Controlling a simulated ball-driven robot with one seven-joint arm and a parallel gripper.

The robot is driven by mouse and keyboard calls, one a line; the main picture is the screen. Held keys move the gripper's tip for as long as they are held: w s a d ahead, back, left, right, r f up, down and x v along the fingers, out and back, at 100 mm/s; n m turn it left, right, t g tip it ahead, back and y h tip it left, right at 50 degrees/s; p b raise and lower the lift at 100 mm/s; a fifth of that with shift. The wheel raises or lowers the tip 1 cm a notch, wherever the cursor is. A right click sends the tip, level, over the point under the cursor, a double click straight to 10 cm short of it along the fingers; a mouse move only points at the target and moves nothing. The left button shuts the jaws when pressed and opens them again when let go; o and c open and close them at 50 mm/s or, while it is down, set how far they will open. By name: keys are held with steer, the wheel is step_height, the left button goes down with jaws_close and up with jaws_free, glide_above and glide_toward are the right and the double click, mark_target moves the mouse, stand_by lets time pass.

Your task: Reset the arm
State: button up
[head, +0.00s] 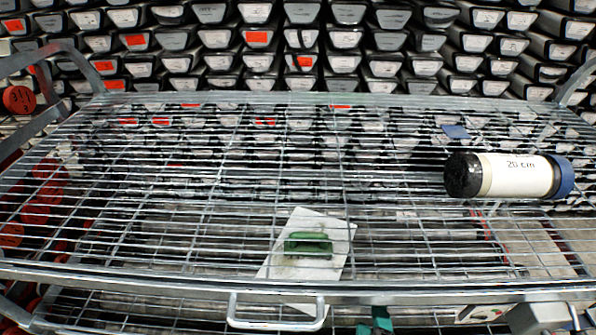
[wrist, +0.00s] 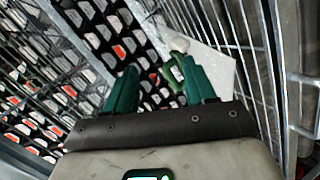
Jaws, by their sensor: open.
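My gripper (wrist: 159,65) shows in the wrist view with its two dark green fingers apart. Nothing is held between them. A core liner (head: 515,175) lies on its side at the right of the wire shelf (head: 130,265) in the head view. It is cream, marked "20 cm", with a black end on the left and a blue cap on the right. In the head view a small teal piece (head: 381,320) shows at the bottom edge; I cannot tell whether it is a fingertip.
A white board (head: 335,235) with a green block (head: 308,244) lies at the shelf's middle front; the block also shows in the wrist view (wrist: 171,78). A metal handle (head: 276,324) sticks out at the front. Stacked core trays (head: 260,62) fill the back. The shelf's left is clear.

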steer(key=s+d+r+m+g+h+p, duration=0.1)
steer(key=s+d+r+m+g+p, duration=0.1)
steer(key=s+d+m+g+p, duration=0.3)
steer(key=s+d+r+m+g+h+p, duration=0.1)
steer(key=d+r+m+p, duration=0.2)
steer(key=d, duration=0.4)
steer(key=s+d+r+m+g+y+p, duration=0.2)
steer(key=s+r+m+g+y+p, duration=0.1)
steer(key=s+p, duration=0.7)
step_height(320, 180, up, 2)
steer(key=m+g, duration=0.1)
steer(key=g, duration=0.1)
steer(key=shift+s+r+m+g+y, duration=0.2)
steer(key=shift+s+m+g+y, duration=0.1)
steer(key=shift+s, duration=0.05)
